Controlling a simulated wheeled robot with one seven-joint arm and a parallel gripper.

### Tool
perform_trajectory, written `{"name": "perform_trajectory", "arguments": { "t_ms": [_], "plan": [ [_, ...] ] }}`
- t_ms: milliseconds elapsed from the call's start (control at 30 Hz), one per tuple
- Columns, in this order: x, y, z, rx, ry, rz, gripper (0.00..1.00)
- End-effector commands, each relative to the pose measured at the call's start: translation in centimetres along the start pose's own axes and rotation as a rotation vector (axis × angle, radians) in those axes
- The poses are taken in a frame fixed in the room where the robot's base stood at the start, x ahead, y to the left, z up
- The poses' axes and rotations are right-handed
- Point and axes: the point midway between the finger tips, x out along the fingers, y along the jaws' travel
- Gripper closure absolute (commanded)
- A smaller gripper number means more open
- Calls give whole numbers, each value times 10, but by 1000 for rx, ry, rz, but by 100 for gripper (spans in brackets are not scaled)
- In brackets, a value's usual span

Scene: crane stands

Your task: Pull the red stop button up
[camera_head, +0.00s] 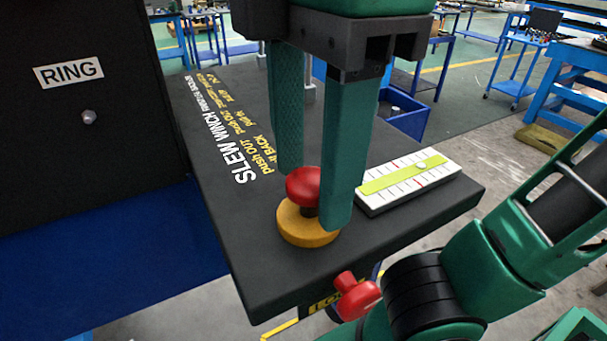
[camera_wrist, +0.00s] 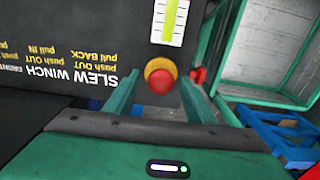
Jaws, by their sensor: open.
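The red stop button (camera_head: 303,186) has a mushroom-shaped head on a short dark stem above a round yellow base (camera_head: 306,226), near the front of a dark console panel (camera_head: 250,255). My gripper (camera_head: 312,198) is open and points down, with one green finger behind the button and one in front to its right. The near finger hides part of the button and base. In the wrist view the red button (camera_wrist: 160,82) lies between the two spread fingers (camera_wrist: 160,88), close to their tips. I cannot tell whether either finger touches it.
A white scale with a yellow-green strip (camera_head: 408,181) lies on the panel right of the button. A red knob (camera_head: 357,297) sticks out below the panel's front edge. A black box labelled RING (camera_head: 90,130) stands at left. Blue workbenches (camera_head: 520,85) stand farther back.

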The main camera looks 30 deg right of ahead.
Motion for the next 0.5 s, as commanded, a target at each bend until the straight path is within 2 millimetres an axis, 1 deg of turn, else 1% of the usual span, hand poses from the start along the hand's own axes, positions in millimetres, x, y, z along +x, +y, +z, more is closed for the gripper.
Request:
{"name": "perform_trajectory", "arguments": {
  "t_ms": [500],
  "plan": [
    [-45,0,-1,0,1,1,50]
  ]
}}
